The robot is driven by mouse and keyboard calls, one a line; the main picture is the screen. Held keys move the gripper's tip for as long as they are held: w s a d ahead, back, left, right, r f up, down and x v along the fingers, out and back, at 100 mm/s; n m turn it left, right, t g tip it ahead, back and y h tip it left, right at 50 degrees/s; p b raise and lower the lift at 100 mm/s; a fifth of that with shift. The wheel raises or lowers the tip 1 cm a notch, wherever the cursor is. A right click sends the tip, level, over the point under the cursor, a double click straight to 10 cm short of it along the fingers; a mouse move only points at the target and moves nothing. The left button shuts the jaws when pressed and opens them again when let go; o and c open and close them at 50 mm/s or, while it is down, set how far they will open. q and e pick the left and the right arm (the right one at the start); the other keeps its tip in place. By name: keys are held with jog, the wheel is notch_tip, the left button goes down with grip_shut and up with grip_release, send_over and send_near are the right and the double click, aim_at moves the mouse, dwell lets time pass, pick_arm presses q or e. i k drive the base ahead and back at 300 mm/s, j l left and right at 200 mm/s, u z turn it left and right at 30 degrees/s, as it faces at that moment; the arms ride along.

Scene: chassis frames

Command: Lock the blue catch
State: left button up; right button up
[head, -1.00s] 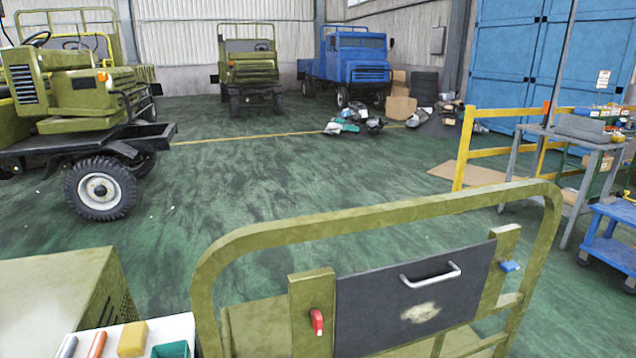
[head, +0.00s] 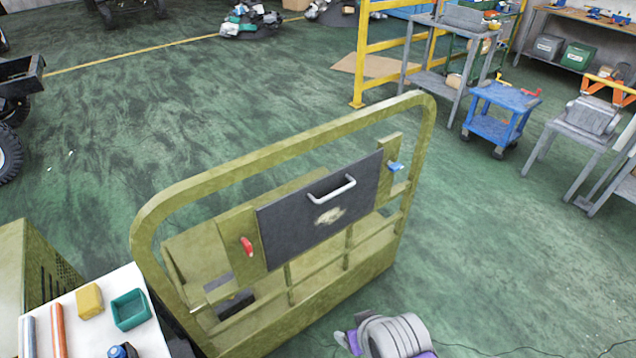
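The blue catch (head: 395,167) is a small blue lever on the olive post at the right side of a dark panel (head: 285,229). It points sideways, roughly level. I cannot tell whether it engages the panel. The panel has a pale handle (head: 331,188) and a worn light patch. A red catch (head: 247,246) sits on the left post and hangs roughly downward. Both posts belong to an olive tubular frame (head: 285,142). Neither gripper shows. A grey and purple part of my own arm shows at the bottom edge, well below the blue catch.
A white-topped surface (head: 98,333) at lower left holds a yellow block (head: 89,301), a green tray (head: 131,309) and cylinders. A blue cart (head: 497,118), grey tables and a yellow rail (head: 362,50) stand at the right. Green floor right of the frame is open.

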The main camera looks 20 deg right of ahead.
aim_at(392, 166)
jog(key=z, duration=0.75)
jog(key=k+j+z, duration=0.15)
jog(key=i+l+u, duration=0.1)
jog(key=i+l, duration=0.15)
jog(key=i, duration=0.25)
jog(key=i+l+u, duration=0.15)
jog(key=i+l, duration=0.15)
jog(key=i, duration=0.2)
